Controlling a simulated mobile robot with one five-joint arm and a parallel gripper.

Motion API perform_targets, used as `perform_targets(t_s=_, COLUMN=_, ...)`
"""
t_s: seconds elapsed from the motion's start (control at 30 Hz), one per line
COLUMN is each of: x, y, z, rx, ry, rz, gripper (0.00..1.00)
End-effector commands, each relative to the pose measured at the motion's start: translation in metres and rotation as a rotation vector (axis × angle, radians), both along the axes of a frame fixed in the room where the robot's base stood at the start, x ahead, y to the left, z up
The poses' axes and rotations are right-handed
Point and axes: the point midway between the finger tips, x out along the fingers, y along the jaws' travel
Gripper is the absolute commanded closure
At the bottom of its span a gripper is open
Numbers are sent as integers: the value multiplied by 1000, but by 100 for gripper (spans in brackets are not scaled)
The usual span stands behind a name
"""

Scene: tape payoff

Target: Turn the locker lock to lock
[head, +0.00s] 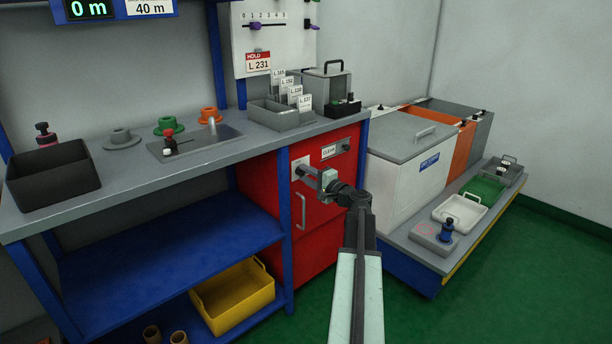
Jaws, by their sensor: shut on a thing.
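The red locker (318,246) stands under the right end of the workbench, with a vertical grey handle (301,211) on its door. The lock (302,166) is a grey fitting near the top left of the locker front, above that handle. My gripper (318,177) reaches up from the bottom of the head view and is shut on the lock. The gripper hides part of the lock, so I cannot tell which way it is turned. The door looks closed.
A label (329,151) reading CLEAR and a dark knob sit right of the lock. The grey bench top (100,180) overhangs the locker. A white bin (404,185) stands on a low platform at right. Green floor lies open in front.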

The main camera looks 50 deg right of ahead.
Motion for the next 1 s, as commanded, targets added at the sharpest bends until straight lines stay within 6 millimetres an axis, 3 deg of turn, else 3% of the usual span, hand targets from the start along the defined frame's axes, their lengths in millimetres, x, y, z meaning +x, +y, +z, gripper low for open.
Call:
perform_targets(t_s=0.37, x=0, y=0, z=0, rx=5, ry=1, rz=-1, gripper=100)
perform_targets(t_s=0.4, x=0, y=0, z=0, rx=4, ry=1, rz=-1, gripper=69)
perform_targets(t_s=0.43, x=0, y=0, z=0, rx=4, ry=1, rz=-1, gripper=66)
perform_targets(t_s=0.73, x=-6, y=1, z=0, rx=4, ry=0, rz=-1, gripper=66)
perform_targets(t_s=1.0, x=-57, y=6, z=0, rx=4, ry=0, rz=-3, gripper=66)
